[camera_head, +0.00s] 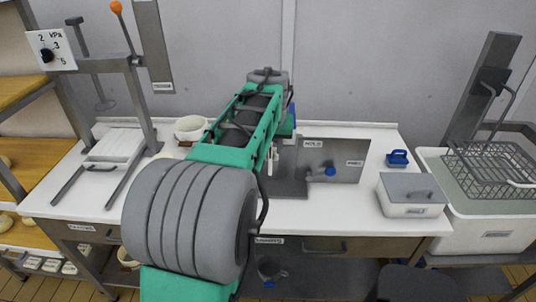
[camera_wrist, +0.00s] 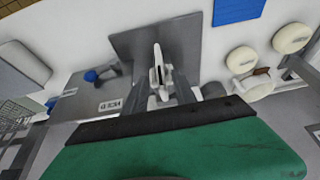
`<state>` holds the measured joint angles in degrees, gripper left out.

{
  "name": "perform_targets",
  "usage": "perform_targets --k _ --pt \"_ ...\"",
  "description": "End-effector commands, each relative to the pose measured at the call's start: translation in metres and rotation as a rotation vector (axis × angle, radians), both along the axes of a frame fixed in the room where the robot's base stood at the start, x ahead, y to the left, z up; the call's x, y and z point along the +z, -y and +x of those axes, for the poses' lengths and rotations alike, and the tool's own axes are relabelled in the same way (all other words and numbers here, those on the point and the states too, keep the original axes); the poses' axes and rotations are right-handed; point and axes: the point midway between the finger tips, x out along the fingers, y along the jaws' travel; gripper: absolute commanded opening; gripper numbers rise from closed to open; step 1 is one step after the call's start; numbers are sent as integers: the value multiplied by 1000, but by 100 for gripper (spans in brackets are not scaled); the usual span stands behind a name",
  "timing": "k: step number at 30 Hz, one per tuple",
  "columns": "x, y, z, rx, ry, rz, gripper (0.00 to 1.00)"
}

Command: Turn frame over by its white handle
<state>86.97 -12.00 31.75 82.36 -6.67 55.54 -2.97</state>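The white handle (camera_wrist: 158,66) stands up from a dark grey square plate (camera_wrist: 185,36) in the wrist view; I take this plate as the frame. A second grey plate with a blue knob (camera_wrist: 90,76) and a label adjoins it. In the head view these panels (camera_head: 345,151) carry labels reading HOLD and apparently FREE, with the blue knob (camera_head: 330,171) sticking out. My gripper (camera_wrist: 162,88) shows two grey fingers, apart, one on each side of the handle's near end in the picture. I see no contact. My arm hides most of the gripper in the head view.
The white bench holds a cream bowl (camera_head: 190,127), a lidded white box (camera_head: 411,195) and a blue item (camera_head: 397,158). A press with an orange-knobbed lever (camera_head: 116,8) stands left. A wire basket (camera_head: 495,168) sits over a white tub at right. The bench front right of my arm is clear.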

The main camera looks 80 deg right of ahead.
Motion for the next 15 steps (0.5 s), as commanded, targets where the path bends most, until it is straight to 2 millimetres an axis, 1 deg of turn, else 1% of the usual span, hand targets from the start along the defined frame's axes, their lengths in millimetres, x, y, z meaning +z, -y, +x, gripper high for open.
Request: perform_targets --k 1,3,7,10,15 --pt "-10 3 1 0 0 5 33" --pt "-22 8 3 1 -1 5 33" --pt "-40 16 6 4 0 2 33" --pt "-46 18 7 5 0 1 33" --pt "-47 19 8 6 0 -1 33"
